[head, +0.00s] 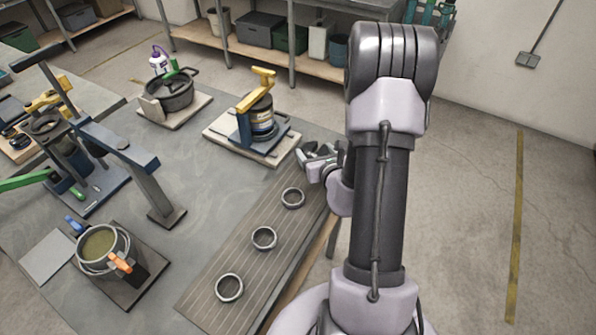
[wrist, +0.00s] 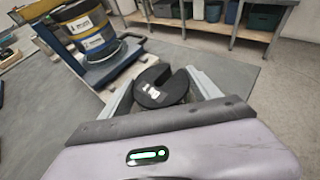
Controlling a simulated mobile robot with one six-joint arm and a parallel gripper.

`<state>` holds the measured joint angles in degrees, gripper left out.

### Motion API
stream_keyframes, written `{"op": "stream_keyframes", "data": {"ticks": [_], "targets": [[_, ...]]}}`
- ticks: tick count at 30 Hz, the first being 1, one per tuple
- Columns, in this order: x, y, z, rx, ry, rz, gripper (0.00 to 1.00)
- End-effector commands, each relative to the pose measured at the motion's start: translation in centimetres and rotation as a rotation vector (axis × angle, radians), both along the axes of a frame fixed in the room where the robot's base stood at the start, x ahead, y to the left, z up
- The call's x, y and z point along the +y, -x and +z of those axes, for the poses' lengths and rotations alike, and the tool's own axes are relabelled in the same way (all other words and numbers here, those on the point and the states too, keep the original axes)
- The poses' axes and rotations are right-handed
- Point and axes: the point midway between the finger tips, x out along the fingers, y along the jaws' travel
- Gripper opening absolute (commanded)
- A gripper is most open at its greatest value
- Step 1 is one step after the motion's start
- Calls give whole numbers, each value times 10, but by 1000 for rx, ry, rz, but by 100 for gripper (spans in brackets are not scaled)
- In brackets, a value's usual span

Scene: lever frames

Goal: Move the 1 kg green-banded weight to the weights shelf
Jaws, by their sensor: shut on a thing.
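My gripper (head: 318,156) is beyond the far right end of the ribbed board in the head view. In the wrist view my gripper (wrist: 163,84) is shut on a dark, slotted round weight (wrist: 176,91) with a white marking. The weight lies between the two grey fingers. I cannot make out a green band on it, and the marking is too small to read. In the head view the weight cannot be made out clearly. I cannot tell which surface is the weights shelf.
The ribbed board (head: 217,277) bears three grey rings (head: 264,238). A yellow-topped press (head: 258,105) holding a banded can stands close left of my gripper. Pots (head: 171,92) and a lever stand (head: 140,178) crowd the table's left. Shelving (head: 262,62) lines the back; open floor lies right.

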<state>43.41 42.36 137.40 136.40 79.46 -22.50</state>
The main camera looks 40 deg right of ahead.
Motion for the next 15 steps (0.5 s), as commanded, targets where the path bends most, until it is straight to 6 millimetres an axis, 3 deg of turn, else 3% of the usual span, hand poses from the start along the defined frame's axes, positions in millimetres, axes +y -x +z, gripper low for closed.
{"op": "stream_keyframes", "data": {"ticks": [10, 15], "targets": [[-29, -5, -2, -2, 2, -2, 0], [-28, -5, -28, -1, -1, 1, 0]]}}
